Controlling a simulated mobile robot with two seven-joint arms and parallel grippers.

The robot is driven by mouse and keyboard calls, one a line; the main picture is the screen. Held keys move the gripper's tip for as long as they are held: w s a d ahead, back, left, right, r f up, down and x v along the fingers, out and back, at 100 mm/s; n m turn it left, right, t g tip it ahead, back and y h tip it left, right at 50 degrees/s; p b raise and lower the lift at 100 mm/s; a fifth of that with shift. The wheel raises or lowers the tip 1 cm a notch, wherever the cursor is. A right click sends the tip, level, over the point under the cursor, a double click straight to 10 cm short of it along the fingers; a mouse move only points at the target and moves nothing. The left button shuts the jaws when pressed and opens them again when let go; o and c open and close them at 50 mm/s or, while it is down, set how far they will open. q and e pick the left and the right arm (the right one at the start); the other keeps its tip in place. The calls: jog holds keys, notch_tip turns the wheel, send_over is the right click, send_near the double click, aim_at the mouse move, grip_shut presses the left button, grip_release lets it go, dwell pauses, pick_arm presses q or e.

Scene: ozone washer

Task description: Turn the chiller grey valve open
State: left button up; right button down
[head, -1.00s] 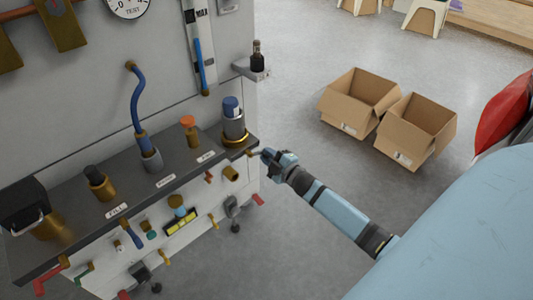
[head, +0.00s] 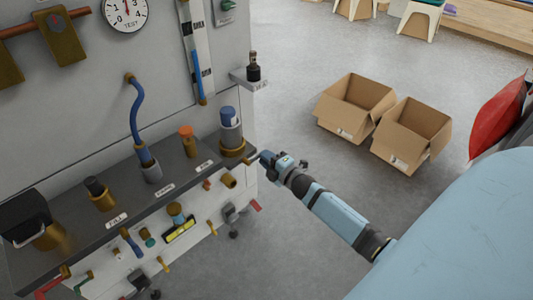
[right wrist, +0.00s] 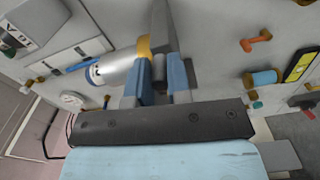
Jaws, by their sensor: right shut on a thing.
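My right gripper (head: 266,158) is at the right front corner of the dark shelf (head: 190,175). In the right wrist view its two blue-grey fingers (right wrist: 158,82) are shut on a small grey part (right wrist: 159,68), which looks like the grey valve's handle. The fingers hide most of it, so its angle is hard to tell. Just beside it stands a grey cylinder with a blue top and brass ring (head: 231,128), also in the right wrist view (right wrist: 115,70). My left gripper is not in view.
An orange-topped brass valve (head: 187,138) and a blue hose (head: 138,120) stand along the shelf. Several coloured handles and a yellow level (head: 180,230) are on the panel below. Two open cardboard boxes (head: 352,105) (head: 412,133) lie on the floor, with clear floor around.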

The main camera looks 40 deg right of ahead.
jog(key=shift+w+r, duration=0.1)
jog(key=shift+r, duration=0.1)
jog(key=c, duration=1.2)
grip_release()
jog(key=shift+c, duration=0.2)
jog(key=shift+o, duration=0.8)
jog(key=shift+f, duration=0.1)
pick_arm(q)
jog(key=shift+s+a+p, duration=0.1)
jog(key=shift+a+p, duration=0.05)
jog(key=shift+p, duration=0.5)
pick_arm(e)
jog(key=s+d, duration=0.1)
jog(key=s, duration=1.2)
jog(key=shift+s, duration=0.4)
jog(key=shift+s, duration=0.1)
